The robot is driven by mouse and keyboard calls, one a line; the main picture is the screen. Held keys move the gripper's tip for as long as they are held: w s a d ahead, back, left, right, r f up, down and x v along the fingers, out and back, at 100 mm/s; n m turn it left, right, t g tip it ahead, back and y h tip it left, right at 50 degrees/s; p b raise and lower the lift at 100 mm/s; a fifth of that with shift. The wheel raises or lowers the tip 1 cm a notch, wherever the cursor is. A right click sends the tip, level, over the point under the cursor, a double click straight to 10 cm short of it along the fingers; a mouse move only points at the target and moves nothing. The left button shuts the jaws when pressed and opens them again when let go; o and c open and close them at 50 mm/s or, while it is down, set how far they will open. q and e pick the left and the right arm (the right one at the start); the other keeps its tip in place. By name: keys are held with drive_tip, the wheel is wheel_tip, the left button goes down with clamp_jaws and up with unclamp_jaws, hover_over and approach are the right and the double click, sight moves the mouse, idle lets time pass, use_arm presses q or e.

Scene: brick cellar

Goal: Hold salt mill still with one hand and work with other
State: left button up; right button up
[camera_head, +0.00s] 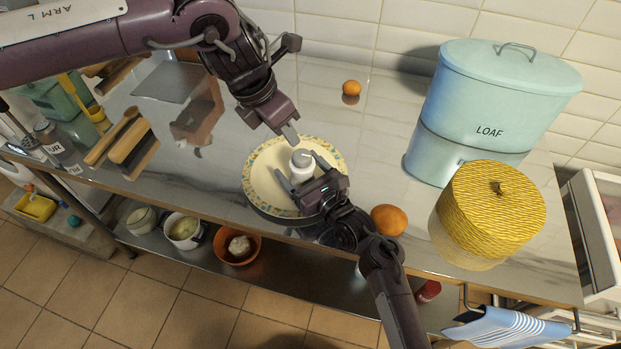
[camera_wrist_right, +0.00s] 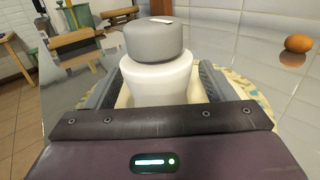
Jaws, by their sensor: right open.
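The salt mill (camera_head: 302,166), a white body with a grey cap, stands upright on a cream plate with a patterned rim (camera_head: 253,168). In the right wrist view the mill (camera_wrist_right: 157,70) is large and central, its lower part hidden by my gripper. My right gripper (camera_head: 302,180) is open, with one finger on each side of the mill's white body; I cannot tell whether either finger touches it. My left gripper (camera_head: 290,136) is above the plate, behind and left of the mill, apart from it; its jaw opening cannot be made out.
A yellow woven basket (camera_head: 487,215) and a blue LOAF bin (camera_head: 490,110) stand at right.

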drive_tip(key=shift+w+a, duration=0.4)
drive_tip(key=shift+w, duration=0.15)
drive_tip(key=c, duration=1.2)
